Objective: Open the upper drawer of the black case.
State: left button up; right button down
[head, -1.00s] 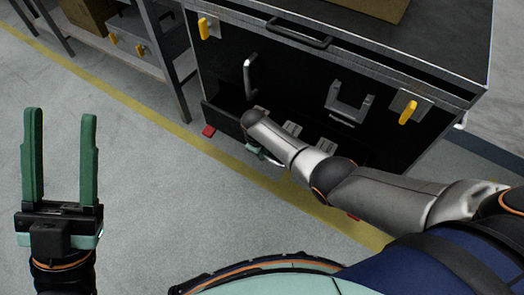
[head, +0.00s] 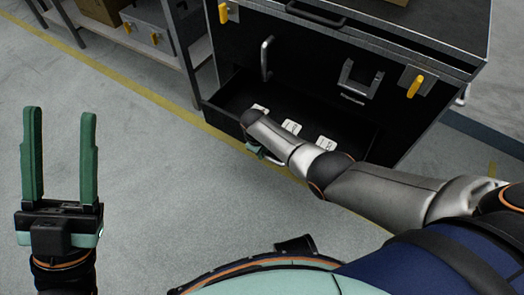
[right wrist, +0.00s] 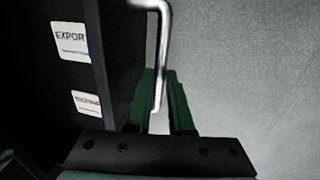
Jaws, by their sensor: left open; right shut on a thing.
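The black case (head: 310,65) stands at the upper right in the head view. A drawer (head: 227,94) low on its visible front is pulled partly out, its black inside showing. White labels (head: 291,127) show at the drawer; in the right wrist view a label (right wrist: 72,42) reads "EXPOR". My right gripper (right wrist: 163,98) is shut on a bent metal handle (right wrist: 163,30), whose end lies between the green fingers. In the head view my right forearm mostly hides this hand and part of the drawer. My left gripper (head: 60,155) is open and empty at the left, away from the case.
The case front also has a bar handle (head: 267,60), a bracket-like handle (head: 360,82) and yellow latches (head: 415,85). A shelf (head: 195,52) with a grey box (head: 150,28) stands left of the case. The floor in front (head: 180,190) is clear.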

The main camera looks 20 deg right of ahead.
jog(key=shift+s+f, duration=0.1)
dwell(0.3)
jog(key=c, duration=0.8)
grip_release()
